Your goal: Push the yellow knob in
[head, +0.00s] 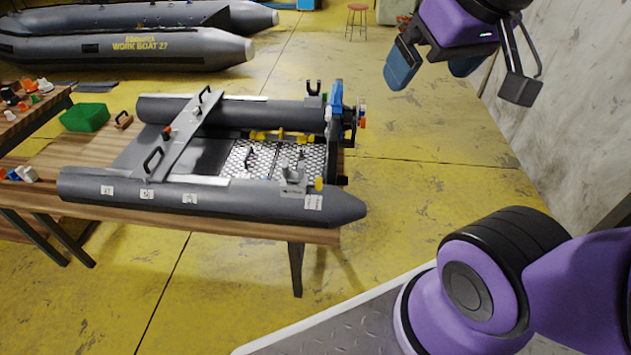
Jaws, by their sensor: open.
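Several small yellow parts show on the small inflatable boat model (215,205) on the wooden table. One upright yellow piece (319,184) stands at the right end of the near tube. Other yellow pieces (281,133) lie along the inner side of the far tube, above the mesh floor. They are too small to tell which is the knob or whether it is in or out. My gripper (433,66) is at the upper right, raised in the air to the right of the boat model. It is open, empty and well apart from the boat.
A blue motor-like part (336,100) stands at the boat's right end. A green tray (85,117) and loose small parts lie at the left. A larger grey boat (130,48) is behind. A pale wall (580,100) is at the right. Yellow floor right of the table is clear.

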